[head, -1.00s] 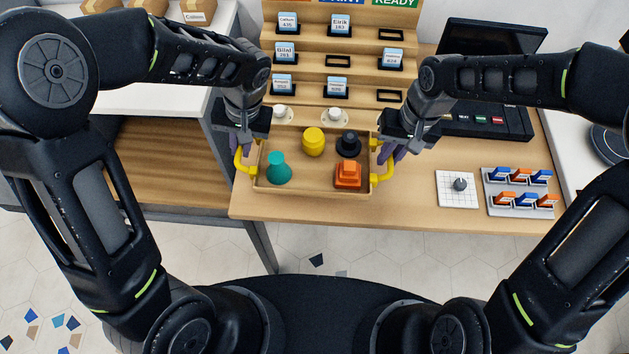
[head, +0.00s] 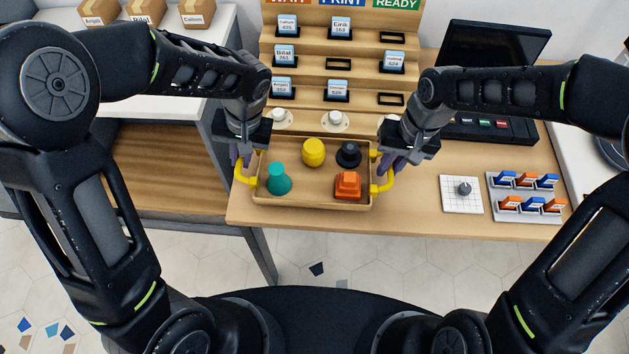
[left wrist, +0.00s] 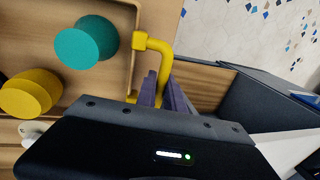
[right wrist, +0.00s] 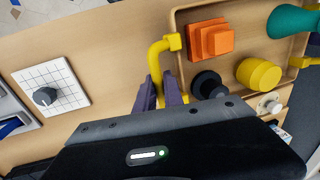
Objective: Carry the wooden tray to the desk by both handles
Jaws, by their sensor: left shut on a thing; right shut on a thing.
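The wooden tray (head: 312,198) is over the front part of the wooden desk (head: 420,205), below the stepped rack. I cannot tell whether its underside touches the desk. It looks level and carries a teal flask-like piece (head: 279,180), a yellow cylinder (head: 313,152), a black knob-like piece (head: 348,155) and an orange stepped block (head: 348,186). My left gripper (head: 238,156) is shut on the left yellow handle (head: 244,178), seen in the left wrist view (left wrist: 165,55). My right gripper (head: 391,160) is shut on the right yellow handle (head: 386,184), seen in the right wrist view (right wrist: 154,58).
A stepped wooden rack (head: 310,68) with labelled cards stands behind the tray, with two white knobs at its foot. To the right are a white grid pad (head: 450,205), a grey holder (head: 503,208) with coloured pieces, and a dark monitor (head: 495,50). Boxes stand at back left.

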